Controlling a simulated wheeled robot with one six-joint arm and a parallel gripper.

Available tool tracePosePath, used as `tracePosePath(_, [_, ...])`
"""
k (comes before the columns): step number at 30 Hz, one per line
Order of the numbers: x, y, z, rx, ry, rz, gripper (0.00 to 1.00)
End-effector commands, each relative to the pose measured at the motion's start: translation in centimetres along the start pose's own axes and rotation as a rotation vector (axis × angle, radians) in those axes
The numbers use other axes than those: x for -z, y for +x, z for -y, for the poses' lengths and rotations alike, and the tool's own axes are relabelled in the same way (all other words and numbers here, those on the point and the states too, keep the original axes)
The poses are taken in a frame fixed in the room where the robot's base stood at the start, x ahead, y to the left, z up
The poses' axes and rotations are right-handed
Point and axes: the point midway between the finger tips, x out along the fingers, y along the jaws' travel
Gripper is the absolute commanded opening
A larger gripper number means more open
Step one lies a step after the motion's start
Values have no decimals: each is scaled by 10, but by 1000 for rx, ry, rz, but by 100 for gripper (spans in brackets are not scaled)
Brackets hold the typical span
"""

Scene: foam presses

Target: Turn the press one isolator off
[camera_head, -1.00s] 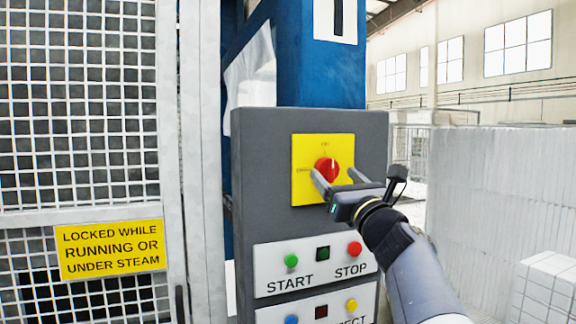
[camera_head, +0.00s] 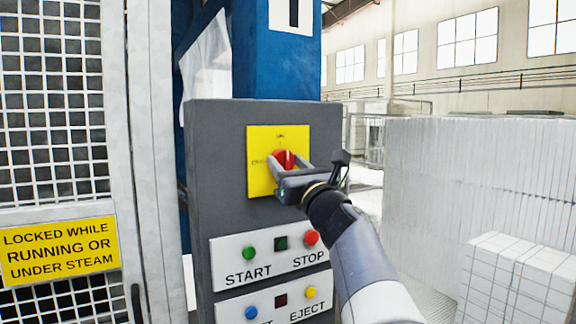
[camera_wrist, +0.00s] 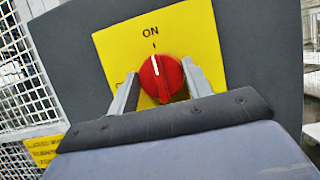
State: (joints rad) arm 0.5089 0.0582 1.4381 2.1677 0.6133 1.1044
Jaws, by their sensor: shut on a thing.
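The isolator is a red rotary knob (camera_head: 283,159) on a yellow plate (camera_head: 260,178) at the top of a grey control box. In the wrist view the knob (camera_wrist: 160,80) has a white mark pointing up at the word ON on the yellow plate (camera_wrist: 200,32). My gripper (camera_head: 290,167) is at the plate, with its fingers shut on the knob, one on each side. The wrist view shows both fingers of my gripper (camera_wrist: 160,72) against the knob's sides. The plate's lower left lettering is partly hidden by a finger.
Below the isolator are the START button (camera_head: 250,253) and STOP button (camera_head: 311,238), with a blue button (camera_head: 251,313) and the EJECT button (camera_head: 311,292) lower down. A mesh guard (camera_head: 55,130) stands at left. White foam blocks (camera_head: 480,180) are stacked at right.

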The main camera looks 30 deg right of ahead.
Motion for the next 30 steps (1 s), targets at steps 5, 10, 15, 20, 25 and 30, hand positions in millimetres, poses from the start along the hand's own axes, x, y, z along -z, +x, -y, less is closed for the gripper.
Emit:
tracePosePath(5, [0,0,0,0,-2,0,24])
tracePosePath(10, [1,0,1,-10,-27,0,24])
tracePosePath(15, [2,-1,1,-41,-100,0,24])
tracePosePath(20, [2,-1,2,-88,-211,1,24])
tracePosePath(25, [2,-1,2,-148,-357,1,24])
tracePosePath(30, [1,0,3,-210,-506,0,24])
